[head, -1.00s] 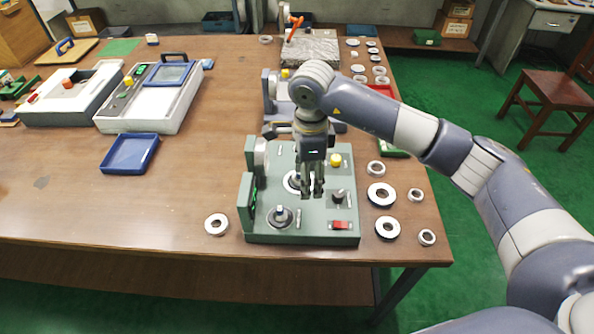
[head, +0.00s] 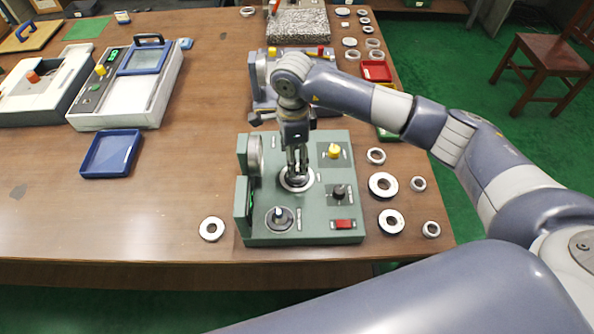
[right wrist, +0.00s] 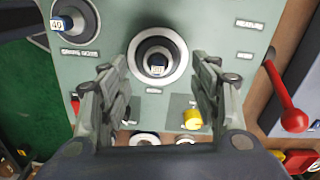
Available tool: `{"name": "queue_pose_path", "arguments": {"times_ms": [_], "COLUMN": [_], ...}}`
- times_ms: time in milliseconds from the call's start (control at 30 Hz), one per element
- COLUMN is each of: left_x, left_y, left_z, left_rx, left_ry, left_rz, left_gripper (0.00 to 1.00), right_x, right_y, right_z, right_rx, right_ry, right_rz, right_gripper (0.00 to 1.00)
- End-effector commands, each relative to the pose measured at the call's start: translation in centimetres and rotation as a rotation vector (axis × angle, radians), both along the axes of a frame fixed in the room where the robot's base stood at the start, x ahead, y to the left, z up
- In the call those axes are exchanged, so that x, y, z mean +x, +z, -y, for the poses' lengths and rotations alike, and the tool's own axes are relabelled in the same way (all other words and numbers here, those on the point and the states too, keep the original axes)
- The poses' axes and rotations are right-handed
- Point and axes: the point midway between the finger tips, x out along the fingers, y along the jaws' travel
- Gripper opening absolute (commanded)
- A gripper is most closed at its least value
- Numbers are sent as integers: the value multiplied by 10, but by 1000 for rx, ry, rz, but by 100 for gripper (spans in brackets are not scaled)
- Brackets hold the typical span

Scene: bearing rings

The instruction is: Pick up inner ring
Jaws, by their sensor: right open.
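A pale metal ring (head: 309,184) sits around the middle post on the green machine panel (head: 318,228). In the right wrist view this ring (right wrist: 133,52) is seen from above, around a dark recess and a numbered post (right wrist: 157,64). My right gripper (head: 296,173) points down at the ring and partly hides it in the head view. In the right wrist view the fingers (right wrist: 158,75) are open, one on each side of the ring, with nothing held. I cannot tell whether the fingertips touch the ring. My left gripper is not in view.
The panel also has a front-left post (head: 279,218), a yellow knob (head: 333,151), a black knob (head: 339,191) and a red switch (head: 344,224). Several loose rings, including a large one (head: 374,186), lie right of it. Another ring (head: 203,229) lies left. A blue tray (head: 85,165) is farther left.

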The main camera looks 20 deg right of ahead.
Motion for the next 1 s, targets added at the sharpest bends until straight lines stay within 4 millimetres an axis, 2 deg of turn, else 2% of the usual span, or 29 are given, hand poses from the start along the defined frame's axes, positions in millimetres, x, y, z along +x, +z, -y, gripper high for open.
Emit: {"name": "queue_pose_path", "arguments": {"times_ms": [67, 167, 300, 467, 733, 767, 933, 967, 1000], "left_x": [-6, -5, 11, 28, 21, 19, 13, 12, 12], "left_y": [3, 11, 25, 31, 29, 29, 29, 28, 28], "left_z": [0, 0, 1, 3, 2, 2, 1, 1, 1], "left_rx": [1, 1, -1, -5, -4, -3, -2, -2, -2], "left_ry": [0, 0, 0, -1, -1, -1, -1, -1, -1], "left_rz": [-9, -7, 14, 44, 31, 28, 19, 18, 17], "left_gripper": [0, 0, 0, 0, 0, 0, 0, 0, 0], "right_x": [-1, -4, -10, -8, -7, -8, -8, -8, -8], "right_y": [-3, -11, -29, -50, -55, -55, -54, -54, -54], "right_z": [0, 1, 3, 3, 3, 3, 3, 3, 3], "right_rx": [0, -1, 0, 0, 0, 0, 0, 0, 0], "right_ry": [1, 0, -1, -2, 1, 0, 0, 0, 0], "right_rz": [-1, -4, -5, -2, 1, 1, 1, 1, 1], "right_gripper": [57, 57, 57, 57, 57, 53, 14, 9, 9]}}
